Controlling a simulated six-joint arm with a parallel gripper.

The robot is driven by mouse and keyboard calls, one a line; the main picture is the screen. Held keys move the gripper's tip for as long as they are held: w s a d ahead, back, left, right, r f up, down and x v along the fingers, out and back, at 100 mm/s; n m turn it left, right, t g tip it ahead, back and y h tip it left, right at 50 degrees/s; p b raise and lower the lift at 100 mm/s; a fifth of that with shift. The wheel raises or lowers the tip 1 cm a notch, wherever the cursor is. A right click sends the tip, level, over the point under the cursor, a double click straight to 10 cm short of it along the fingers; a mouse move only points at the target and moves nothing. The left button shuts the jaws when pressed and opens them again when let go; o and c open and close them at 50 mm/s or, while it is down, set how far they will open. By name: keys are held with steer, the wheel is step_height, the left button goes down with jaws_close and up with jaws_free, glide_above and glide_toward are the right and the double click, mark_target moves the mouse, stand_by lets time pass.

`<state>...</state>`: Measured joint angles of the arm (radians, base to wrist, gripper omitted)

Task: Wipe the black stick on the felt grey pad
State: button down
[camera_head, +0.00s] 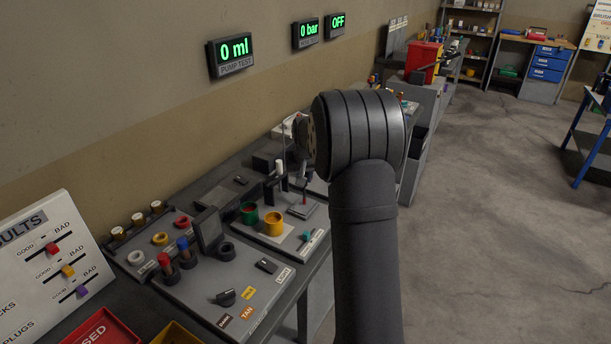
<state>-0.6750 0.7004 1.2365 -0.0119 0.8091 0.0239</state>
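My arm fills the middle of the view, and its round wrist joint faces left over the back of the workbench. I cannot tell for sure that this is the felt pad, or whether the two touch.
Green (249,213) and yellow (273,223) cups stand on the bench near the plate. Left of them are a dark upright panel (208,229), coloured rings and red and blue plugs. A results board (50,262) stands at front left. Open floor lies right.

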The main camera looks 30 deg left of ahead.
steer(key=shift+s, duration=1)
steer(key=shift+w, duration=0.1)
steer(key=shift+w, duration=1.4)
steer(key=shift+s, duration=1.45)
steer(key=shift+w, duration=0.1)
